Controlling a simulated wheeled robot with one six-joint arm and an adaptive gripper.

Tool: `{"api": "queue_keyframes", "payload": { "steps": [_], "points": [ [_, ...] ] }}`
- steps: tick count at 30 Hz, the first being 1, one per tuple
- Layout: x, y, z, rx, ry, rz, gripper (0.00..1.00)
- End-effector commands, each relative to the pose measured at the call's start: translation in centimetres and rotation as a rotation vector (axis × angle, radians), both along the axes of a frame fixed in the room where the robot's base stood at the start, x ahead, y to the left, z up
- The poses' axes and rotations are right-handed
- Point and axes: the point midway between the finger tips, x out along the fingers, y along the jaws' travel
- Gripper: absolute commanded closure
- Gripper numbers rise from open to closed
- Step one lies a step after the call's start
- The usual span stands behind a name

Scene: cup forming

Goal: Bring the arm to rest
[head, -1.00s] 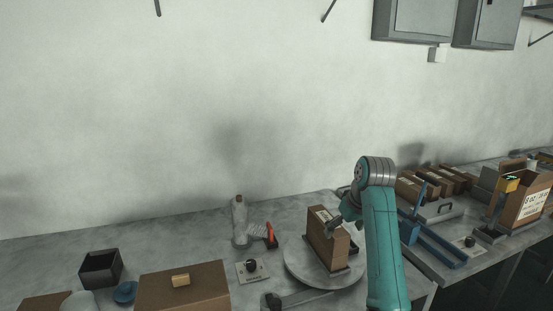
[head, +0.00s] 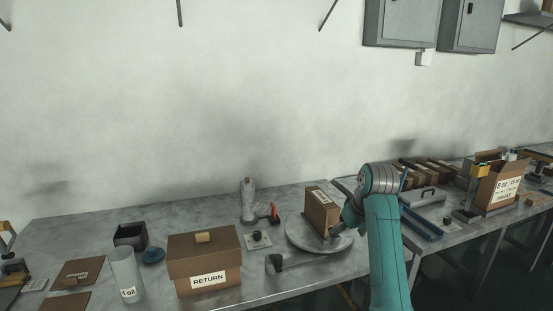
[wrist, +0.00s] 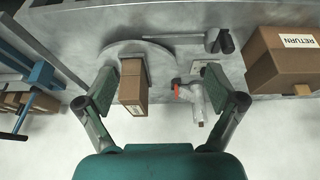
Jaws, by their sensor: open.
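My teal arm (head: 385,240) rises at the right of centre in the head view, its wrist end bent toward the bench and the round turntable. My gripper (wrist: 170,90) is open in the wrist view, its two fingers spread wide with nothing held between them. A brown carton (wrist: 132,88) stands near the left finger in that view, and the carton (head: 320,210) also shows upright on the turntable (head: 300,240) in the head view. The arm's end partly covers the carton's right side there. Whether finger and carton touch cannot be told.
A RETURN box (head: 205,268), a dark open bin (head: 131,237) and a clear cylinder (head: 124,275) are at left. Blue rails (head: 425,228) and more cartons lie right. Bare bench (head: 195,212) lies at the back.

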Motion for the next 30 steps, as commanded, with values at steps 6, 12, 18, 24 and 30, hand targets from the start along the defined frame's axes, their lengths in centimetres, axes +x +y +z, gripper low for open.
{"api": "queue_keyframes", "payload": {
  "steps": [6, 12, 18, 24, 30],
  "points": [
    [-0.2, 0.1, -2.5, 0.004, -0.017, -0.01, 0.07],
    [-0.7, 0.2, -5.8, 0.008, -0.039, -0.026, 0.07],
    [-1.9, 0.4, -10.6, 0.015, -0.075, -0.048, 0.07],
    [-4.6, 0.6, -17.6, 0.024, -0.135, -0.084, 0.07],
    [-8.6, 0.8, -24.0, 0.034, -0.205, -0.121, 0.07]
  ]
}}
